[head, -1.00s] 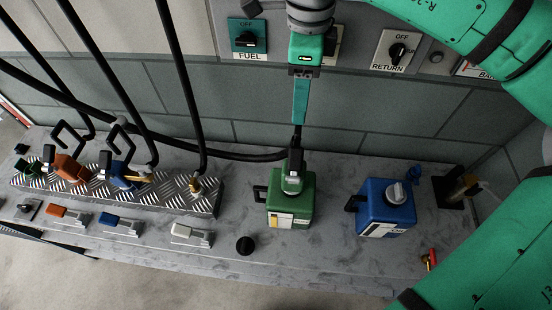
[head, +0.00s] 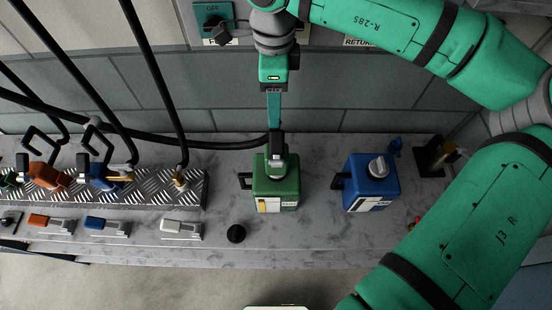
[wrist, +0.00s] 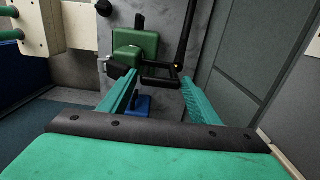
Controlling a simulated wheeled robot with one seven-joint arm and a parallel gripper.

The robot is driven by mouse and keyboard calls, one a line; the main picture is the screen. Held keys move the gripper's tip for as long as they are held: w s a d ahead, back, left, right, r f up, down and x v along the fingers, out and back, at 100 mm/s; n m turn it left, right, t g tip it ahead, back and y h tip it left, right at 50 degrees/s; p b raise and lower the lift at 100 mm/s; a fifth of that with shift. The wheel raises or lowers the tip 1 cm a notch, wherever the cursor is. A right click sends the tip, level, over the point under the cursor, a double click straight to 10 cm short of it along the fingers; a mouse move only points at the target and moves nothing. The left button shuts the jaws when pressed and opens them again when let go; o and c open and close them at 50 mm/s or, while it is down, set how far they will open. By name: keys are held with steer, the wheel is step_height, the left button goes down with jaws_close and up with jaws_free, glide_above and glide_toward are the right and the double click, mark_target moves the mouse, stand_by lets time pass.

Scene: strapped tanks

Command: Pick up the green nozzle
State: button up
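The green nozzle (head: 277,158) stands upright in the top of the green tank (head: 276,190), its black upper end joined to a black hose. In the wrist view, the nozzle's black loop (wrist: 157,74) shows near the fingertips, with the green tank (wrist: 137,42) beyond it. My gripper (head: 274,124) points down just above the nozzle; its fingers overlap edge-on in the head view. In the wrist view my gripper (wrist: 160,78) is open, one finger to each side of the loop. I cannot tell whether the tips touch the nozzle.
The blue tank (head: 371,184) stands to the right on the grey counter (head: 318,228). At left, orange (head: 46,176) and blue (head: 103,177) nozzles rest on a tread-plate rack (head: 150,190). A black knob (head: 236,233) sits at the front. The wall is close behind.

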steer(key=shift+w, duration=0.15)
jaws_close()
steer(key=shift+d+r, duration=0.1)
steer(key=shift+r, duration=0.15)
step_height(320, 180, up, 11)
steer(key=s, duration=2)
